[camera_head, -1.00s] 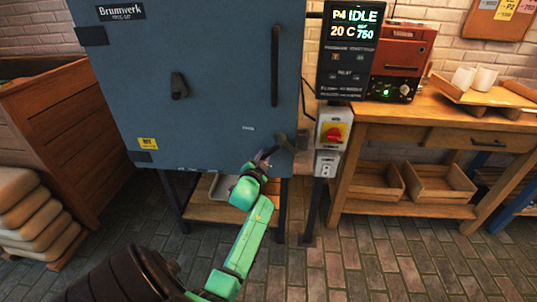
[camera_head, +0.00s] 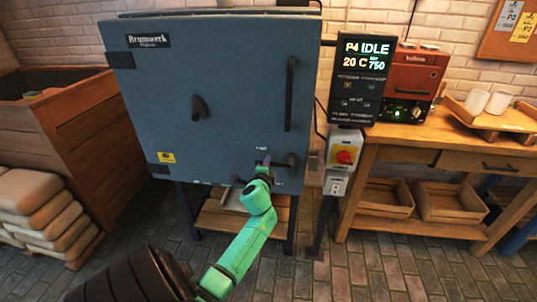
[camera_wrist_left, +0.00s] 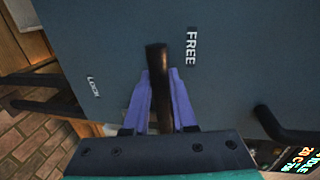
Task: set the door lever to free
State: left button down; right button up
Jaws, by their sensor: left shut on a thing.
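The dark door lever (camera_head: 279,162) sits low on the right side of the blue-grey kiln door (camera_head: 230,120). It points left, roughly level. My left gripper (camera_head: 266,161) is shut on the lever near its free end. In the left wrist view the lever (camera_wrist_left: 158,62) runs between the purple fingers of my left gripper (camera_wrist_left: 162,95) and its end sticks out past them. The FREE label (camera_wrist_left: 191,47) is just beside the lever's end. The LOCK label (camera_wrist_left: 93,87) is farther off on the other side. The lever's pivot is hidden in the wrist view. My right gripper is not in view.
A long vertical door handle (camera_head: 289,95) is above the lever. The control panel (camera_head: 360,80) and a box with a red switch (camera_head: 345,152) stand to the right, beside a wooden bench (camera_head: 430,140). Stacked sacks (camera_head: 42,215) lie at the left.

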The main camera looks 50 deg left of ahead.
pick_arm(q)
jog(key=shift+a+r, duration=0.1)
jog(key=shift+r, duration=0.2)
jog(key=c, duration=0.7)
grip_release()
jog(key=shift+c, duration=0.2)
jog(key=shift+f, duration=0.1)
jog(key=v, duration=1.4)
jog(key=shift+s, duration=0.25)
